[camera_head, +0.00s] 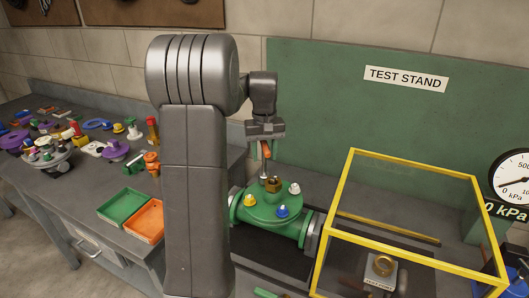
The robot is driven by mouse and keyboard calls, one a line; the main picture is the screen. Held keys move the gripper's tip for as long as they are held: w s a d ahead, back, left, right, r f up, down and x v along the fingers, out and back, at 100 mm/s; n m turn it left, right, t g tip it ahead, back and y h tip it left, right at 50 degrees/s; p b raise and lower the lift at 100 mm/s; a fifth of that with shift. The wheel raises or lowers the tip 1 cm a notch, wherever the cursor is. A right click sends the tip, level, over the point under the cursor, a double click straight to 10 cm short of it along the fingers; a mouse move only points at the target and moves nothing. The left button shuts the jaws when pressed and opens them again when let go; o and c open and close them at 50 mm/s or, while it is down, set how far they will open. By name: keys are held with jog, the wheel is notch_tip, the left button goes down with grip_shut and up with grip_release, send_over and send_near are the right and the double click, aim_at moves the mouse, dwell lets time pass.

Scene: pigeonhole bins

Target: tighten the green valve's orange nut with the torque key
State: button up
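The green valve (262,208) sits on the test stand's bench, between grey pipe flanges. On its top are a yellow nut (249,200), a blue nut (282,211), a white nut (295,188) and a brass-brown block (272,186) near the middle. I cannot make out the orange nut clearly; it may be hidden behind the block and key tip. My gripper (265,141) points down above the valve's back part, shut on the torque key (266,151). The key has an orange handle and a thin grey shaft, close to upright. Its tip reaches the valve top behind the block; contact is unclear.
A yellow-framed clear guard (352,200) stands open-looking to the right, near a pressure gauge (514,181). Left, a workbench holds many coloured parts, a green tray (123,206) and an orange tray (145,221). My arm hides the area left of the valve.

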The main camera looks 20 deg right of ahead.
dwell(0.3)
notch_tip(320, 180, up, 2)
jog(key=shift+r+p, duration=0.25)
jog(key=shift+p, duration=0.85)
jog(key=shift+m, duration=0.3)
jog(key=shift+f, duration=0.1)
jog(key=shift+f+b, duration=0.55)
jog(key=shift+f, duration=0.65)
